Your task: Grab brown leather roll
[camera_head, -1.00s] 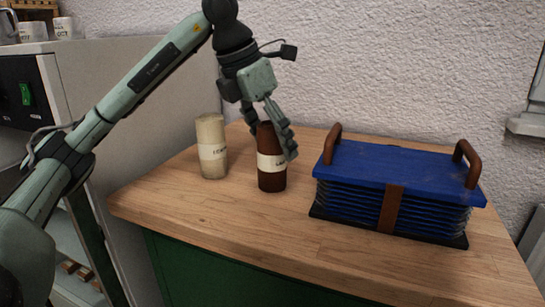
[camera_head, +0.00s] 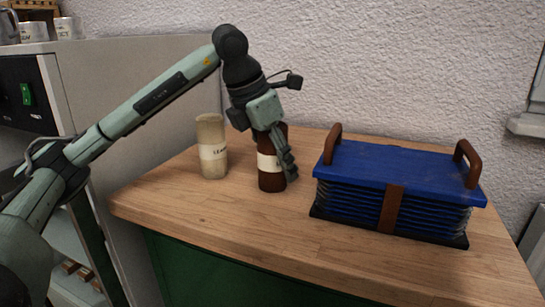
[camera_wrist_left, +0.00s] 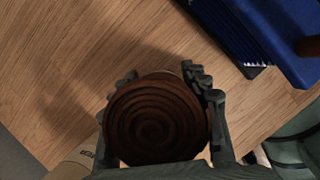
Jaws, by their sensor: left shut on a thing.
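The brown leather roll (camera_head: 271,181) stands upright on the wooden table, with a pale label band around its middle. In the left wrist view its spiral top end (camera_wrist_left: 155,120) faces the camera. My left gripper (camera_head: 278,158) comes down over the roll from above and is shut on it, with fingers on both sides in the left wrist view (camera_wrist_left: 165,95). The gripper hides part of the roll's upper half in the head view. The roll's base appears to rest on the table. My right gripper is not in view.
A cream roll (camera_head: 211,146) with a label stands just left of the brown one. A blue pleated bellows (camera_head: 400,165) with brown handles lies to the right. The wooden table (camera_head: 230,215) is clear in front. A textured wall is behind.

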